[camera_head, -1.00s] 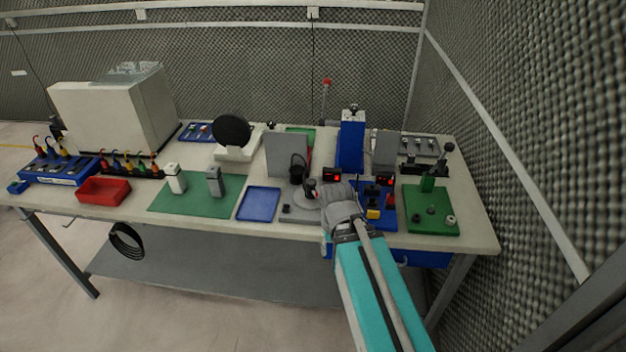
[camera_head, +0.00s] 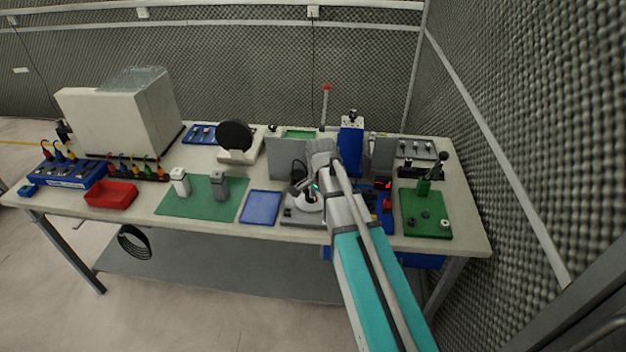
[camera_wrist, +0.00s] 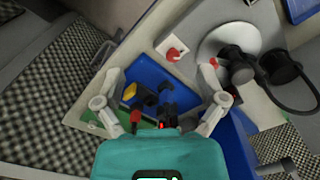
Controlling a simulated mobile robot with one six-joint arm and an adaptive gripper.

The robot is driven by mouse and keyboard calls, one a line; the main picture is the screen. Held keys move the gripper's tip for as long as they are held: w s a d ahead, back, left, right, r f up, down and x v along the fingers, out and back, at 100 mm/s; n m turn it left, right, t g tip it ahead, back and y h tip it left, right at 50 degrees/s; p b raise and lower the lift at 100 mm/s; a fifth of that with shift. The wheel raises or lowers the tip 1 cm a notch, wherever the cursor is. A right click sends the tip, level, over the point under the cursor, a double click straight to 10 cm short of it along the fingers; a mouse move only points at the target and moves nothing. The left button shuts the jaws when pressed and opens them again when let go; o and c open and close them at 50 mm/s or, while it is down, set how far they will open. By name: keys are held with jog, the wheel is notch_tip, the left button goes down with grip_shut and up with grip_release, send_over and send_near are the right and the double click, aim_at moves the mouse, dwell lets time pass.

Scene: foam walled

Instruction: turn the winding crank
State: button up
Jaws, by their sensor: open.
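A round pale disc with a black upright handle (camera_head: 310,196) sits on a grey base (camera_head: 302,219) at the front middle of the bench; it may be the winding crank, but I cannot tell for sure. In the wrist view the disc (camera_wrist: 214,47) and its black knobbed parts are at upper right. My gripper (camera_wrist: 160,72) is open and empty, its two fingers spread above the bench. In the head view my gripper (camera_head: 316,180) is beside and above the disc, and my arm hides part of the blue fixture. No contact shows.
A blue fixture (camera_wrist: 148,78) with yellow, black and red parts lies below my fingers. A green board with a black-knobbed lever (camera_head: 425,213) is at right. A blue tray (camera_head: 260,207) is left of the grey base. Grey upright panels (camera_head: 288,159) and a blue tower (camera_head: 351,145) stand behind.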

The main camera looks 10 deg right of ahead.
jog(key=w+r+m+p, duration=0.3)
jog(key=w+m, duration=0.3)
jog(key=w, duration=0.1)
jog(key=w+r+m+p, duration=0.3)
jog(key=w+r+m, duration=0.1)
jog(key=w+m, duration=0.2)
jog(key=shift+w, duration=0.85)
jog(key=shift+f, duration=0.2)
notch_tip(320, 180, down, 14)
jog(key=b, duration=1.3)
jog(key=shift+r+b, duration=0.2)
jog(key=shift+b, duration=0.15)
